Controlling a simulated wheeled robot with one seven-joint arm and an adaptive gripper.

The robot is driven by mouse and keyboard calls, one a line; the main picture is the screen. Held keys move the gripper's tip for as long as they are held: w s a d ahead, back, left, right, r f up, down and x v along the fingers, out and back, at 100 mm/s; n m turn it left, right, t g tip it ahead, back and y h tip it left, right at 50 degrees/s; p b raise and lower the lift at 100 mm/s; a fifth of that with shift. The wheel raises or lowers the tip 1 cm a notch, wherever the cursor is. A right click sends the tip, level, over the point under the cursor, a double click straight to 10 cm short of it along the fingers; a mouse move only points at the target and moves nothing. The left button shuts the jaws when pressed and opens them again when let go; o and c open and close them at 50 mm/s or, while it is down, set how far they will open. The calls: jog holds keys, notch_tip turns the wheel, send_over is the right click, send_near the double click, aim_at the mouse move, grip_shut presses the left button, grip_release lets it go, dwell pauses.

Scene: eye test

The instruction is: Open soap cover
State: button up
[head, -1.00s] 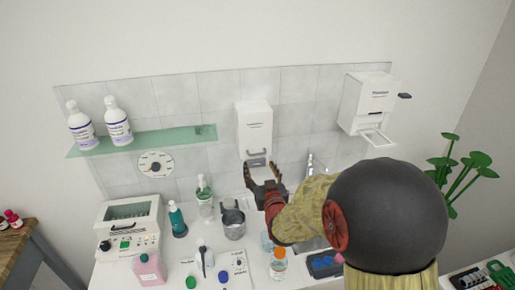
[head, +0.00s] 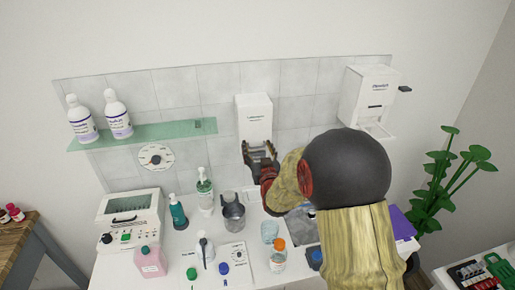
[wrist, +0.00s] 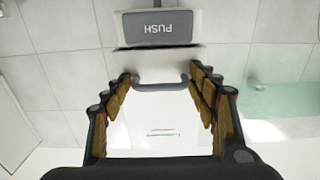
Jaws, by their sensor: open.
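The white soap dispenser (head: 254,112) hangs on the tiled wall in the middle of the head view. In the wrist view its white front cover (wrist: 160,112) appears upside down, with a grey handle bar (wrist: 160,84) across it and a grey PUSH plate (wrist: 158,28) beyond. My gripper (head: 260,150) is at the dispenser's lower part and hides the handle in the head view. In the wrist view my gripper (wrist: 160,80) is open, with one finger on each side of the handle. A gap shows on both sides. The cover looks shut.
A second white dispenser (head: 368,95) hangs at the right. A green glass shelf (head: 160,137) with two white bottles is at the left. Several bottles, a jug (head: 233,212) and a white machine (head: 130,218) stand on the counter below.

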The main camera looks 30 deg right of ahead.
jog(key=shift+c, duration=0.4)
jog(key=c, duration=1.3)
